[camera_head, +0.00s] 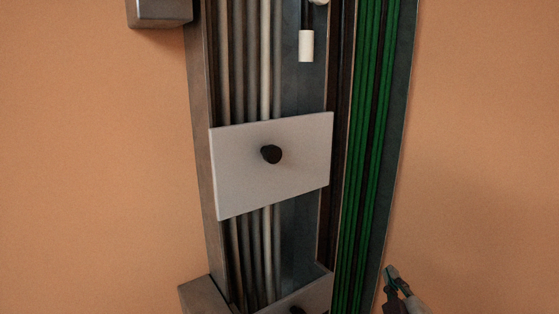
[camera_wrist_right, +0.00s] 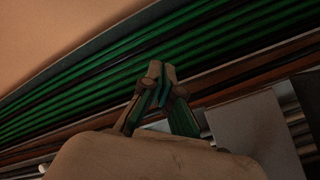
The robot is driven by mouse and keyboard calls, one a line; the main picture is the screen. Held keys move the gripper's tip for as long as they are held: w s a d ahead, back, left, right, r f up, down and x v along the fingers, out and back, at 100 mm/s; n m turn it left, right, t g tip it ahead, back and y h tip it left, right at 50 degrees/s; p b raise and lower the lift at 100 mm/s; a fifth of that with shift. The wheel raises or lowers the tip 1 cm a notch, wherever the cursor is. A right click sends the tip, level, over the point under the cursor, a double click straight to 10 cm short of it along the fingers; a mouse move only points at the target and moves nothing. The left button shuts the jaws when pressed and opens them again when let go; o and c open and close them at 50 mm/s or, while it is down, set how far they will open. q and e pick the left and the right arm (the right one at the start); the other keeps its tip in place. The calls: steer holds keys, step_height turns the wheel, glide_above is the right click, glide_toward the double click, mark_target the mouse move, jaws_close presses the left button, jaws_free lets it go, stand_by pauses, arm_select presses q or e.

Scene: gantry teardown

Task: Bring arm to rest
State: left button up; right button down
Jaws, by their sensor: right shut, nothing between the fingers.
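My right gripper (camera_head: 392,273) shows at the bottom right of the head view, beside the right edge of the green-ribbed strip. In the right wrist view its fingers (camera_wrist_right: 160,72) are together with nothing between them. Behind the fingertips the green-ribbed strip (camera_wrist_right: 95,85) runs diagonally; I cannot tell whether they touch it. My left gripper is in neither view.
A tall metal channel holds pale rods (camera_head: 265,70) and a light plate (camera_head: 235,180) with a black knob (camera_head: 271,154). The green-ribbed strip (camera_head: 366,150) runs alongside. A white cylinder (camera_head: 306,46) hangs above. A grey box (camera_head: 160,12) is at upper left. Orange wall lies both sides.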

steer(key=s+f+m+g, duration=0.4)
steer(key=s+f+g, duration=0.45)
steer(key=f, duration=0.85)
steer(key=s+f+m+g+y, duration=0.1)
steer(key=s+f+g, duration=0.15)
steer(key=s, duration=0.35)
steer(key=s+a+f+m+g, duration=0.1)
steer(key=s+f+g, duration=0.1)
steer(key=s+f, duration=0.35)
steer(key=s+f+m+g+y, duration=0.1)
steer(key=s+f+g, duration=0.1)
steer(key=s, duration=0.6)
step_height(320, 180, down, 23)
steer(key=s+d+f+g, duration=0.2)
steer(key=s+d+f, duration=0.1)
steer(key=s+f, duration=1.3)
step_height(320, 180, down, 3)
steer(key=shift+s+r+n, duration=0.1)
steer(key=shift+s+n, duration=0.3)
